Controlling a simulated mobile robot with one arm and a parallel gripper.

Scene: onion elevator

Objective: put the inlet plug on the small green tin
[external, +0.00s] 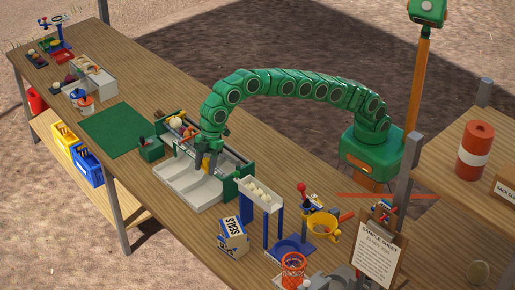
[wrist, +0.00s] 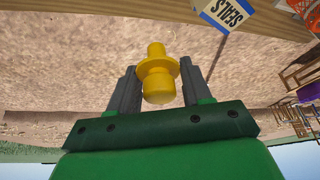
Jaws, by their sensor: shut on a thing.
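The inlet plug (wrist: 157,70) is yellow, with a wide flange and a narrower knob. My gripper (wrist: 158,66) is shut on it, a finger on either side, in the wrist view. In the external view my gripper (external: 208,160) points down above the grey tray of the green-framed machine, with a bit of the yellow plug (external: 206,164) showing between the fingers. A small green container (external: 151,150) stands left of the machine; it may be the small green tin, but I cannot tell for sure. The wrist view does not show it.
The grey tray (external: 182,185) lies below my gripper. A SEALS box (external: 232,237), a white trough (external: 260,194) on blue legs and a yellow bucket (external: 322,227) stand to the right. A green mat (external: 113,128) lies clear to the left.

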